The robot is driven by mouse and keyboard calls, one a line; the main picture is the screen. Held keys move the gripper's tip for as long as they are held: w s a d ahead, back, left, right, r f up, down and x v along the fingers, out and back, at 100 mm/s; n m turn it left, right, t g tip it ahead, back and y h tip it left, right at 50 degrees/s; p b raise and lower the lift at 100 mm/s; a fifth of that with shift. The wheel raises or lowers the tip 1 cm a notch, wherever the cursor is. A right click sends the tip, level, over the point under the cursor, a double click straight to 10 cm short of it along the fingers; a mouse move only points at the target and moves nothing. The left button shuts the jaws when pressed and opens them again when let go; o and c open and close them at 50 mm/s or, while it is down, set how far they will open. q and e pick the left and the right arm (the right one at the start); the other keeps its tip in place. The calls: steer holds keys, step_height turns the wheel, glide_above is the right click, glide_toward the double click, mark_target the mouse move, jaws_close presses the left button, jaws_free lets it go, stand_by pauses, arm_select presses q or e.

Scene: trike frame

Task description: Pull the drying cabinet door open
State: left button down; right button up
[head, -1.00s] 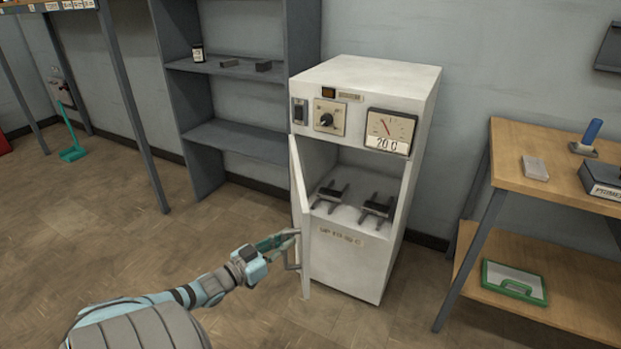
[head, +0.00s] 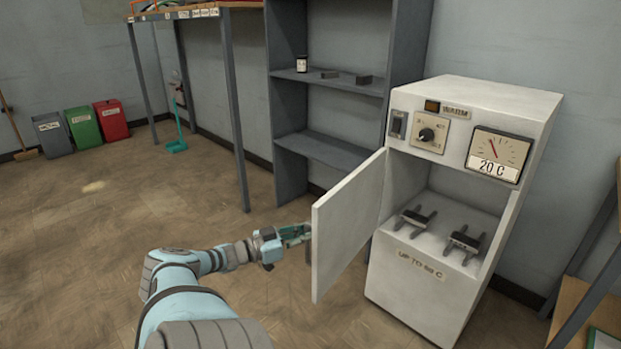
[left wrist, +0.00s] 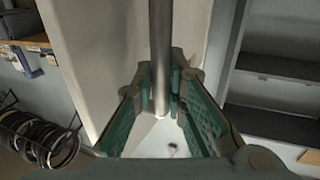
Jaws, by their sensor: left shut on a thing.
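The white drying cabinet (head: 425,281) stands right of centre in the head view. Its door (head: 347,222) is swung out on the left side, well away from the opening. Inside are two dark racks (head: 417,219) on a white floor. My left gripper (head: 305,234) is at the door's outer edge, shut on the door handle. In the left wrist view the handle is a grey metal bar (left wrist: 160,60) between the green fingers, with the white door (left wrist: 95,60) beside it. The gripper partly hides the handle in the head view. My right gripper is not in view.
A grey shelf unit (head: 335,150) stands behind the door. A wooden bench (head: 575,305) is at the right edge. Grey, green and red bins (head: 84,127) stand at the far left. The floor left of my arm is clear.

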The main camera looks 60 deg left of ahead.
arm_select(q)
steer(key=c, duration=1.6)
jaws_free()
steer(key=s, duration=1.2)
